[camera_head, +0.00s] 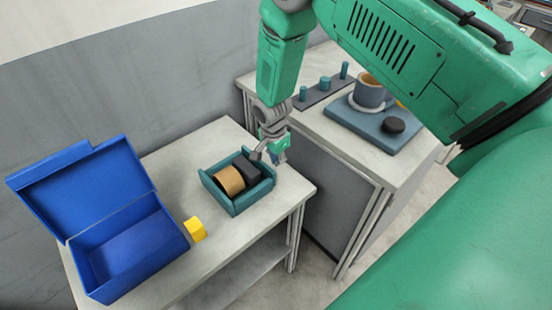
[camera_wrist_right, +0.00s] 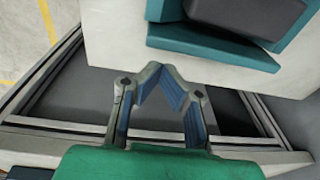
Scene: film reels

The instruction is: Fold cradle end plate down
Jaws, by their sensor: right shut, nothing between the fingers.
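The teal cradle (camera_head: 254,198) sits on the light table near its right end, holding a tan reel (camera_head: 229,181) and a dark block (camera_head: 247,168). In the right wrist view, a teal plate (camera_wrist_right: 213,47) lies along the near side of the cradle, beside the dark block (camera_wrist_right: 240,14). I cannot tell whether this plate is upright or tilted. My right gripper (camera_head: 274,157) is just beyond the cradle's right side. In the wrist view, the right gripper's (camera_wrist_right: 158,72) fingertips meet, empty, over the table edge, apart from the plate. My left gripper is not in view.
An open blue box (camera_head: 125,245) stands at the left of the table, with a yellow block (camera_head: 194,229) beside it. A second table (camera_head: 290,122) behind holds a teal board (camera_head: 365,128) with a cup (camera_head: 371,92), and a pegged rack (camera_head: 323,94). Bare tabletop lies around the cradle.

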